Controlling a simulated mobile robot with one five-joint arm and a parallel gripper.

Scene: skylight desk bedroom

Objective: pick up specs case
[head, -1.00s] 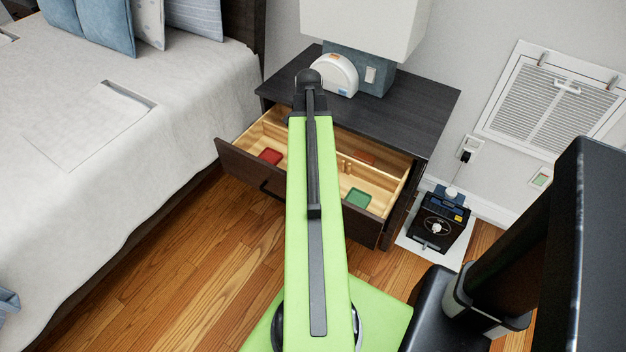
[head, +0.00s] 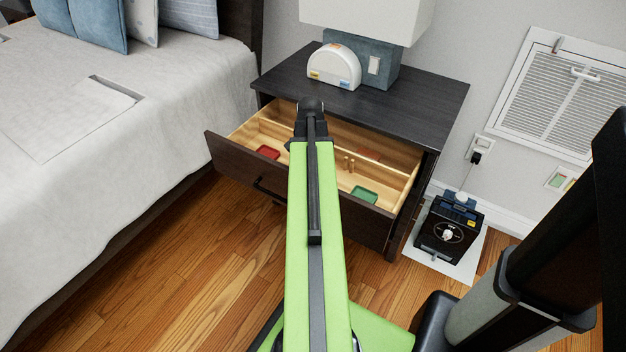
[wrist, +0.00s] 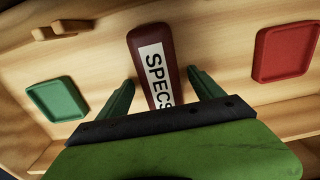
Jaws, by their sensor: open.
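The specs case (wrist: 151,60) is a dark red-brown case with a white label reading "SPECS", lying in the open wooden drawer (head: 395,178). In the wrist view my gripper (wrist: 160,88) is open, with one green finger on each side of the case's lower part. A small gap shows between the case and each finger, and the case's near end is hidden behind the gripper. In the head view my arm hides the case and the fingers.
A green tray (wrist: 57,99) and a red tray (wrist: 285,53) lie in the drawer on either side. Small wooden pegs (wrist: 62,29) stand by the drawer divider. The dark nightstand top (head: 425,100) holds a lamp (head: 372,68) and a white rounded device (head: 333,68).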

